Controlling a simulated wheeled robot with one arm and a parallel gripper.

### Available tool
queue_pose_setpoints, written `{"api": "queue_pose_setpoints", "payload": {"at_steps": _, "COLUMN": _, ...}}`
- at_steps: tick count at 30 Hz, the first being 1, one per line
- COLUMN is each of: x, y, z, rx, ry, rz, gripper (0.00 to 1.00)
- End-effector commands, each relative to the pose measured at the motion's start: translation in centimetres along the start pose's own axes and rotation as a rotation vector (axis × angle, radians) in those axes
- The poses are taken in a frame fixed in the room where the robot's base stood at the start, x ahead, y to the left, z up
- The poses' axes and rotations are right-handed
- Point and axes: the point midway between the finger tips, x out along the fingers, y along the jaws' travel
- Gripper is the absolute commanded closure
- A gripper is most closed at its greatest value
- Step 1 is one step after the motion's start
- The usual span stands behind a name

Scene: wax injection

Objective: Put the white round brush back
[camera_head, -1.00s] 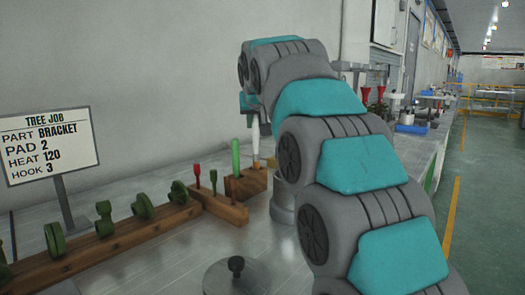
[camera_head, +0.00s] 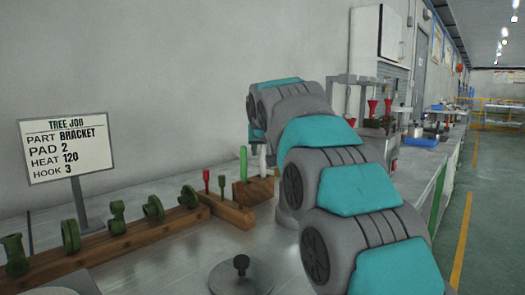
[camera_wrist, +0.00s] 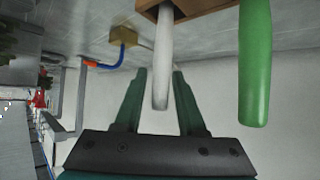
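The white round brush (camera_wrist: 162,62) stands in a wooden block (camera_wrist: 205,8), its pale handle pointing out toward my gripper in the wrist view. My gripper (camera_wrist: 160,73) is open, with one dark green finger on each side of the handle and a visible gap on both sides. In the head view the white brush (camera_head: 262,158) stands upright at the right end of the block (camera_head: 250,191). There my gripper's fingers are mostly hidden behind my arm. The brush's lower end is hidden in the block.
A green handle (camera_wrist: 255,65) stands close beside the white one. Green parts (camera_head: 117,218) sit on a long wooden rail. A round lidded disc (camera_head: 240,275) lies in front, and a sign (camera_head: 66,147) stands left.

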Motion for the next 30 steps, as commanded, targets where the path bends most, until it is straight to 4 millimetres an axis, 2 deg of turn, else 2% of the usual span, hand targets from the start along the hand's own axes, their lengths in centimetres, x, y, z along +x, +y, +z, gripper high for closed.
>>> {"api": "queue_pose_setpoints", "payload": {"at_steps": 11, "x": -0.1, "y": 0.0, "z": -0.2, "rx": 0.0, "ry": 0.0, "rz": 0.0, "gripper": 0.52}}
{"api": "queue_pose_setpoints", "payload": {"at_steps": 16, "x": -1.2, "y": 0.0, "z": -0.2, "rx": 0.001, "ry": 0.001, "rz": 0.0, "gripper": 0.52}}
{"api": "queue_pose_setpoints", "payload": {"at_steps": 23, "x": -5.0, "y": 0.0, "z": -0.3, "rx": 0.0, "ry": 0.006, "rz": 0.0, "gripper": 0.52}}
{"api": "queue_pose_setpoints", "payload": {"at_steps": 30, "x": -10.1, "y": 0.1, "z": -0.3, "rx": 0.002, "ry": 0.008, "rz": 0.0, "gripper": 0.52}}
